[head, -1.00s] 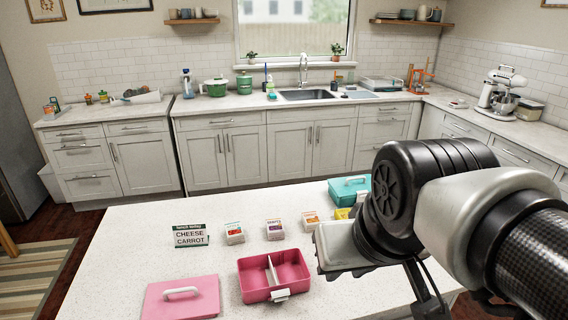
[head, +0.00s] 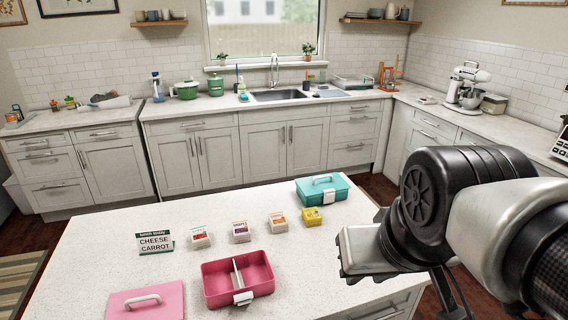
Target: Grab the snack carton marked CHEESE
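Several small snack cartons stand in a row on the white island counter (head: 90,245). One has a red label (head: 199,237), one a purple label (head: 240,232), one an orange label (head: 277,221), and one is yellow (head: 311,217). Their print is too small to read, so I cannot tell which is marked CHEESE. A sign (head: 155,241) to their left reads CHEESE and CARROT. My gripper (head: 362,250) is at the right, beyond the yellow carton and apart from all the cartons. Its fingers are not clear enough to show whether it is open.
An open pink lunch box (head: 215,290) with a divider stands in front of the cartons, its pink lid (head: 145,305) to the left. A closed teal box (head: 322,189) stands behind the yellow carton. The counter's left part is clear.

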